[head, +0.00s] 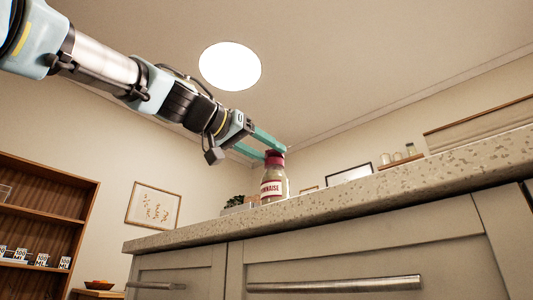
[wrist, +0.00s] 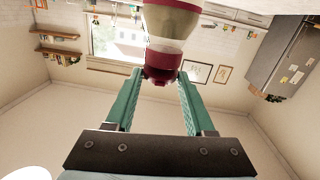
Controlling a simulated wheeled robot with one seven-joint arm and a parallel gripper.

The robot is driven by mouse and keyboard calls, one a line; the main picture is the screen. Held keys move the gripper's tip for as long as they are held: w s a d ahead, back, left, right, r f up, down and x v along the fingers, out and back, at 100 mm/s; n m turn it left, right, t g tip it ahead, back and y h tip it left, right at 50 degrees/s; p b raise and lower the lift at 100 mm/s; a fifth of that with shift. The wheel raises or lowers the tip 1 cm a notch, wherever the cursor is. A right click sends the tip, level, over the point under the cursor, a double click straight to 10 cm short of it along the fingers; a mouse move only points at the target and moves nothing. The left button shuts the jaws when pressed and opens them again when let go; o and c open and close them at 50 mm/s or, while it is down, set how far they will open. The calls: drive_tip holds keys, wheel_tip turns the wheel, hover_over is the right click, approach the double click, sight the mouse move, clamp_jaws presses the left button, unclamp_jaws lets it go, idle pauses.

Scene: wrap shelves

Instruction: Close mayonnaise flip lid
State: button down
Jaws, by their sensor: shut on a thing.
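The mayonnaise bottle (head: 273,188) stands upright on the stone counter, near its edge. It has a dark red cap (head: 274,158) and a label with red lettering. My gripper (head: 275,152) reaches in from the upper left with its teal fingers at the cap. In the wrist view the bottle (wrist: 172,22) hangs in from the top, and its red cap (wrist: 161,66) sits between the tips of my gripper (wrist: 160,76). The fingers are shut on the cap. I cannot tell how the lid's flap stands, as the fingers partly cover it.
The counter (head: 350,190) runs to the right above grey cabinets with a metal handle (head: 335,285). Small jars (head: 398,156) stand on a wooden ledge behind. A wooden shelf (head: 40,220) stands at the left. The space above the counter is open.

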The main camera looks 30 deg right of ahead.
drive_tip(key=shift+f, duration=0.1)
drive_tip(key=shift+c, duration=1.2)
unclamp_jaws()
drive_tip(key=s+a+b, duration=0.1)
drive_tip(key=a+b, duration=0.7)
drive_tip(key=a, duration=0.2)
drive_tip(key=shift+s+a+r, duration=0.2)
drive_tip(key=shift+s+r, duration=0.05)
drive_tip(key=shift+s, duration=0.15)
drive_tip(key=shift+s, duration=0.1)
drive_tip(key=shift+c, duration=0.2)
